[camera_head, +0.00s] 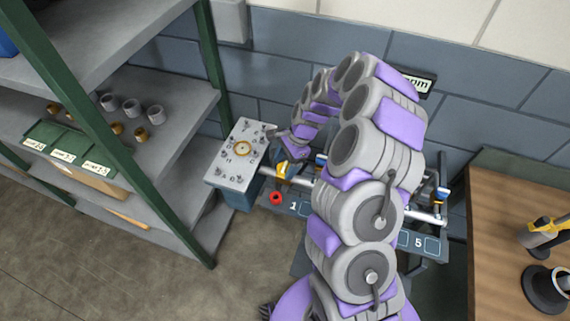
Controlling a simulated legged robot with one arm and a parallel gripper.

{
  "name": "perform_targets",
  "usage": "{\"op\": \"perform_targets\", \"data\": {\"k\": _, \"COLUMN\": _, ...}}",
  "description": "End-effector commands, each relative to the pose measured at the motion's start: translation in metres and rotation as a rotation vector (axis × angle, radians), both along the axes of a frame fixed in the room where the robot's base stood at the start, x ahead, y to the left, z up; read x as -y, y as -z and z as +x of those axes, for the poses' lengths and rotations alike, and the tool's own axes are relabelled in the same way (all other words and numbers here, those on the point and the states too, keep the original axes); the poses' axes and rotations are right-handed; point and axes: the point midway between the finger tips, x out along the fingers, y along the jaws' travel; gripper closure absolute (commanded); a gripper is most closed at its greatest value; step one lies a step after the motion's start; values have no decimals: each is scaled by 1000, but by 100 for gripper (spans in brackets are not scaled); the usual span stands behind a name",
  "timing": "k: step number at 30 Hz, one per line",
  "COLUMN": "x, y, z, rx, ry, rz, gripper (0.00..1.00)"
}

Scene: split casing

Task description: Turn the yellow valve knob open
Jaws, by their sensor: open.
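A small yellow part (283,169), which looks like the valve knob, sits on a silver pipe (303,179) left of centre, with blue fittings near it. My purple and grey arm arches over from the right. My gripper (283,145) points down just above and behind the yellow part in the picture. Its jaws are open and small in view, and I see nothing between them. I cannot tell whether they touch the knob. The knob's turn angle is too small to read. My arm hides the middle of the pipe.
A red ring (276,198) is below the pipe. A numbered bench panel (418,243) runs under it. Shelving (170,110) stands left, a wooden table (510,200) right.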

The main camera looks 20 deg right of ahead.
Motion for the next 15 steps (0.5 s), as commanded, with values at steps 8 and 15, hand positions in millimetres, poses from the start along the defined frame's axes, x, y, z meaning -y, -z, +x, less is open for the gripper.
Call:
{"op": "perform_targets", "data": {"k": 8, "x": 3, "y": 4, "z": 0, "rx": 2, "ry": 1, "rz": 3, "gripper": 24}}
{"op": "perform_targets", "data": {"k": 15, "x": 0, "y": 4, "z": 0, "rx": 1, "ry": 1, "rz": 2, "gripper": 39}}
